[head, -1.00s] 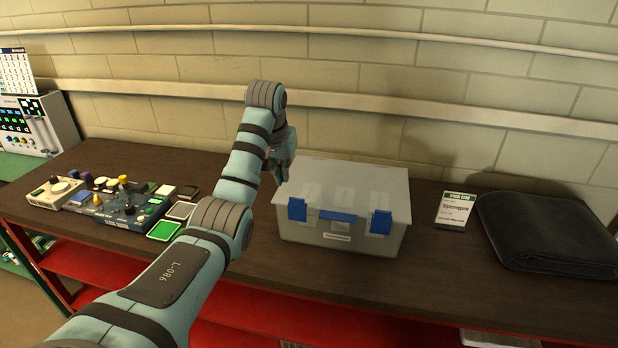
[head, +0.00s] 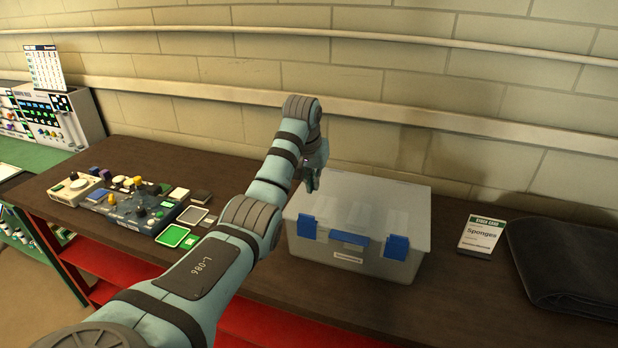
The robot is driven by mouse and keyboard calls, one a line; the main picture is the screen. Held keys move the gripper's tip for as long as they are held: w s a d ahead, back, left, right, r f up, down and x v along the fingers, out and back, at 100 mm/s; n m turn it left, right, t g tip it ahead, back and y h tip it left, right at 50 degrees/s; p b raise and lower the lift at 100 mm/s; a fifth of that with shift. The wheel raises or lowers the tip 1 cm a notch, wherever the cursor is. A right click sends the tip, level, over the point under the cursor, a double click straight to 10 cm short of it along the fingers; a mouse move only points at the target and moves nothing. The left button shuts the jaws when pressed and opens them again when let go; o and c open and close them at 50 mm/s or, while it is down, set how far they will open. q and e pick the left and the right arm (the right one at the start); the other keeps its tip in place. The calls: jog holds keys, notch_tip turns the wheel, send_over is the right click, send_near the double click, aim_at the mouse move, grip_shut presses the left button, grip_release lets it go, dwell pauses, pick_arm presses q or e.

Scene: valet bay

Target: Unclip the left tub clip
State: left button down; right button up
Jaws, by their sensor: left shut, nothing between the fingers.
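A clear grey tub (head: 375,268) with a translucent lid (head: 385,190) stands on the dark bench. The blue left tub clip (head: 307,227) lies against its front at the left, up at the lid's edge. A matching right clip (head: 396,247) sits on the same front side. My left gripper (head: 314,186) is above the lid's back left part, behind the left clip and apart from it. Its fingers are shut and hold nothing, pointing down. My right gripper is not in view.
A blue handle (head: 349,238) sits between the clips. To the right are a Sponges card (head: 481,234) and a folded dark cloth (head: 570,265). At left lies a control panel (head: 125,205) with several knobs. The bench in front of the tub is clear.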

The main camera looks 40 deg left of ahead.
aim_at(307, 226)
pick_arm(q)
jog(key=x, duration=0.6)
jog(key=shift+w+r, duration=0.15)
jog(key=shift+s+a+p, duration=0.1)
jog(key=shift+s+p, duration=0.25)
jog(key=shift+s+d+r+p, duration=0.1)
jog(key=shift+s+d+p, duration=0.15)
jog(key=shift+s, duration=0.35)
jog(key=shift+s+d+p, duration=0.2)
jog(key=shift+s+p, duration=0.05)
jog(key=shift+s, duration=0.4)
jog(key=shift+s+d, duration=0.2)
jog(key=shift+s, duration=0.25)
jog(key=shift+f, duration=0.2)
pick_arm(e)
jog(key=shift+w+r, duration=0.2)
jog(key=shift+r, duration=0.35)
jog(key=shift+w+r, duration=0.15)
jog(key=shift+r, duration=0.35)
pick_arm(q)
jog(key=shift+w, duration=0.1)
